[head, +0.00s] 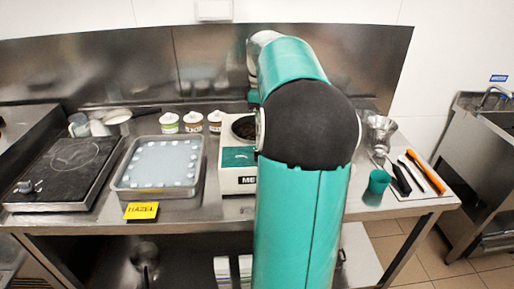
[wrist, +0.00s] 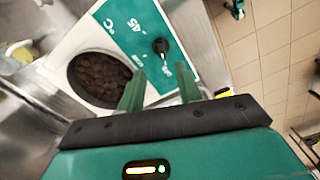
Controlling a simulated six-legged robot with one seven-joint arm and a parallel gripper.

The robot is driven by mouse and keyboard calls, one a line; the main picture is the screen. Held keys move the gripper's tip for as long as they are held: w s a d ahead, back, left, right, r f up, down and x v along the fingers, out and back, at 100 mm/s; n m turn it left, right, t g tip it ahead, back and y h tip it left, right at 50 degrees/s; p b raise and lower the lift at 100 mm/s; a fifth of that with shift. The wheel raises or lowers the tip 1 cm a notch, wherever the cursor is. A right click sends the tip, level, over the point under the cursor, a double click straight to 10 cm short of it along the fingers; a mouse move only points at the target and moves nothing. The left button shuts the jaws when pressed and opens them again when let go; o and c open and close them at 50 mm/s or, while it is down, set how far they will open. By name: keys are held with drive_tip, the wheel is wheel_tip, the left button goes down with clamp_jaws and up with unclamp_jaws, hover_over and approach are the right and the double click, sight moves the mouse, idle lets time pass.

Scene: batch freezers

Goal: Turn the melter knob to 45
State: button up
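The melter (head: 238,182) is a white box with a green front panel, partly hidden behind my arm in the head view. In the wrist view its green panel (wrist: 127,12) carries a white "°C" and "45" marking. The small black knob (wrist: 160,46) sits on that panel near the "45". My gripper (wrist: 160,88) has its two green fingers spread apart with nothing between them. The knob appears just beyond the fingertips, apart from them. The knob's pointer is too small to read. My gripper is hidden in the head view.
The melter's round well (wrist: 99,78) holds dark brown pieces. Left of it are a tray of pale liquid (head: 160,163), a black hotplate (head: 68,172) and several small jars (head: 192,121). A green cup (head: 377,182) and a white board with utensils (head: 412,190) are at right.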

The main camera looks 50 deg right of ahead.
wheel_tip(320, 180, down, 10)
drive_tip(key=shift+w+a+f, duration=0.1)
drive_tip(key=shift+f, duration=0.05)
drive_tip(key=shift+c, duration=0.2)
clamp_jaws()
